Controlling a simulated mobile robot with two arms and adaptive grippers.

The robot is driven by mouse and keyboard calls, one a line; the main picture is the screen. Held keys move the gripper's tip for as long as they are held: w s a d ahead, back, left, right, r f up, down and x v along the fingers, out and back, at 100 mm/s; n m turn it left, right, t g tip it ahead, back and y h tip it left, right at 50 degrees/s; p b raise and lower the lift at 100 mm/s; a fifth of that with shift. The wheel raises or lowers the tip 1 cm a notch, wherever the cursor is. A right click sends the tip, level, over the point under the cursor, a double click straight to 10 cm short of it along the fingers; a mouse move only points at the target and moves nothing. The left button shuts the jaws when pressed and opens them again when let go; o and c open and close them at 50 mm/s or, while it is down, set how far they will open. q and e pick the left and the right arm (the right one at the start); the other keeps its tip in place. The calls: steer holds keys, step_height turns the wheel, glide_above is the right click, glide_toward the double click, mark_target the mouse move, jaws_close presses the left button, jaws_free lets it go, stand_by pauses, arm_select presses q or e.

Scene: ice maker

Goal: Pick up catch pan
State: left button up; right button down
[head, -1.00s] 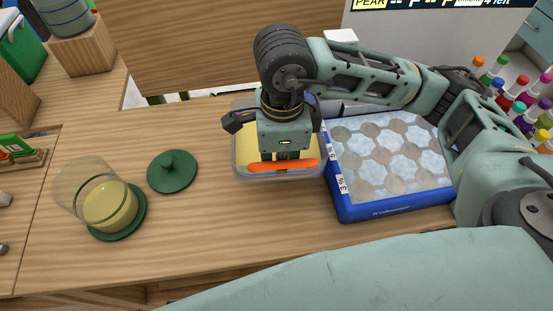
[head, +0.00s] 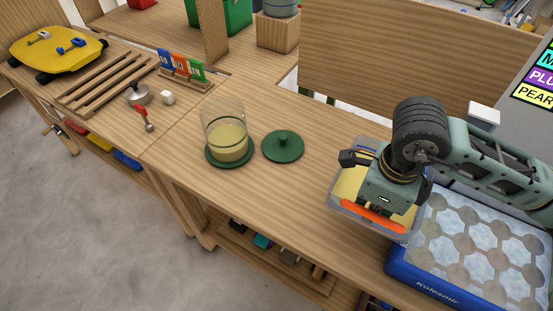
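A clear, shallow pan with yellow contents (head: 346,187), which looks like the catch pan, sits on the wooden counter right of centre. A long orange bar (head: 372,216) is at its front side, just below my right gripper (head: 381,207). The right gripper reaches in from the right and points down over the pan, covering much of it. Its fingertips are mostly hidden, so I cannot tell whether they grip the bar. My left gripper is out of view.
A blue tray of round and hexagonal ice cells (head: 478,253) stands close to the pan's right. A clear glass with yellow contents (head: 228,140) and a green knobbed lid (head: 283,146) are to the left. The counter between them and the pan is clear.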

mark_target(333, 188)
steer(key=shift+w, duration=0.2)
steer(key=shift+w+a+f+p, duration=0.2)
steer(key=shift+w+a+f, duration=0.05)
steer(key=shift+w, duration=0.2)
steer(key=shift+w+a+f+p, duration=0.2)
steer(key=shift+w+a+f, duration=0.05)
steer(key=shift+w, duration=0.15)
steer(key=w+a+f+p, duration=0.1)
steer(key=w, duration=0.1)
steer(key=w+a+f+p, duration=0.1)
steer(key=w+f, duration=0.1)
steer(key=w, duration=0.1)
steer(key=w+a+f+p, duration=0.1)
steer(key=w+a+f, duration=0.1)
steer(key=w, duration=0.1)
steer(key=shift+w+f, duration=0.1)
steer(key=shift+f, duration=0.15)
steer(key=f+p, duration=0.1)
steer(key=f, duration=0.2)
steer(key=shift+w+f+p, duration=0.2)
steer(key=shift+f+p, duration=0.2)
steer(key=shift+f, duration=0.3)
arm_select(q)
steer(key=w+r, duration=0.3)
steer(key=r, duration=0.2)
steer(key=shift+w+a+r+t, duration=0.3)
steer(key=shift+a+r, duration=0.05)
arm_select(e)
steer(key=shift+f, duration=0.1)
